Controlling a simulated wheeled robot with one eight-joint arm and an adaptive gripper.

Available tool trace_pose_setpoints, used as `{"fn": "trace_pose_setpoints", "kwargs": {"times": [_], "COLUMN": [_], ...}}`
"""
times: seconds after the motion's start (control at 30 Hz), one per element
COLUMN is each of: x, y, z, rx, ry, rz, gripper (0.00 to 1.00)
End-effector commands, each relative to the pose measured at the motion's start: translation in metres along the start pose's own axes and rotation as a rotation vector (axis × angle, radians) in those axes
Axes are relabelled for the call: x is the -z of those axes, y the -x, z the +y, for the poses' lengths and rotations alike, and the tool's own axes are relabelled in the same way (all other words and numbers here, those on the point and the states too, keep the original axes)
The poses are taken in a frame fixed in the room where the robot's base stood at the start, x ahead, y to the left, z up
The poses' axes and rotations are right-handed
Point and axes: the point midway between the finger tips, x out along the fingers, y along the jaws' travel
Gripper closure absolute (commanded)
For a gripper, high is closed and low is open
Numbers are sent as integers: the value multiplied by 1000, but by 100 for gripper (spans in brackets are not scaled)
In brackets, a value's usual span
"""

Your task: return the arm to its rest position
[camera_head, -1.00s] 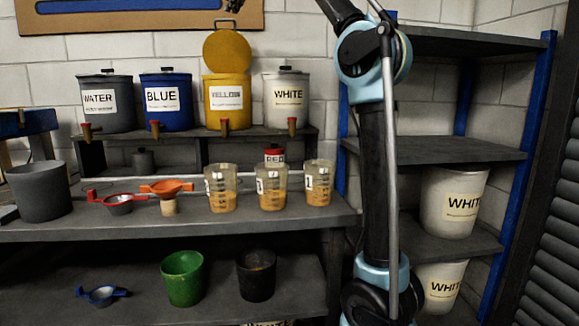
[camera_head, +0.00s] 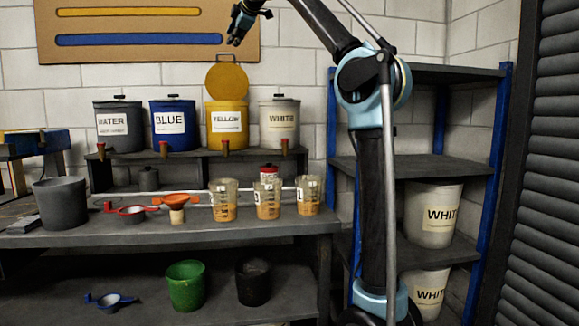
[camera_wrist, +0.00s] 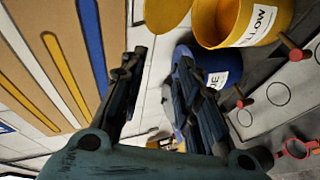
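My arm rises through the right half of the head view and bends to the upper left. My gripper (camera_head: 238,36) is high, above the yellow tank (camera_head: 227,117) and its raised round lid (camera_head: 227,81). In the wrist view my gripper's fingers (camera_wrist: 160,75) stand apart with nothing between them. There the yellow tank (camera_wrist: 265,22) shows open beyond the fingers, with the blue tank (camera_wrist: 218,66) partly hidden behind the right finger.
Water (camera_head: 119,124), blue and white (camera_head: 279,121) tanks flank the yellow one on the riser. A shelf rack (camera_head: 440,165) is right of my arm.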

Motion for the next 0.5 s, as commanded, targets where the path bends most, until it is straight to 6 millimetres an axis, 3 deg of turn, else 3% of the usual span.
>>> {"fn": "trace_pose_setpoints", "kwargs": {"times": [0.37, 0.5], "x": [-56, -95], "y": [8, 16], "z": [-56, -98], "rx": [85, 134], "ry": [-165, -276], "rz": [-99, -168], "gripper": [70, 70]}}
